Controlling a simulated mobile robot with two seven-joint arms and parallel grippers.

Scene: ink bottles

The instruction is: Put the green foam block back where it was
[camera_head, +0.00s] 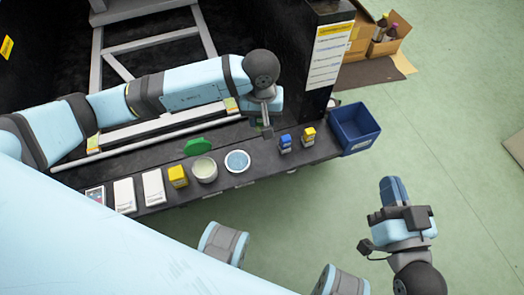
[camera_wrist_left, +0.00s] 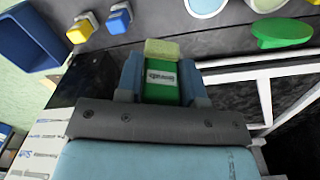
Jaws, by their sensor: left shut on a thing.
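My left gripper (camera_head: 266,122) is over the back part of the dark shelf, between the blue-rimmed dish and the small blue bottle. In the left wrist view its fingers (camera_wrist_left: 162,82) are shut on a green block (camera_wrist_left: 160,94). The block has a white label and a pale yellow-green end that sticks out past the fingertips. In the head view only a small green bit shows under the gripper. I cannot tell whether it touches the shelf. My right gripper (camera_head: 393,190) is over the floor at right, away from the shelf; its finger gap is unclear.
The dark shelf (camera_head: 225,186) carries white boxes (camera_head: 124,195), a yellow bottle (camera_head: 178,176), a pale bowl (camera_head: 204,170), a dish (camera_head: 237,161), a green disc (camera_head: 198,147), a blue bottle (camera_head: 285,143) and another yellow bottle (camera_head: 308,136). A blue bin (camera_head: 356,128) stands at its right end.

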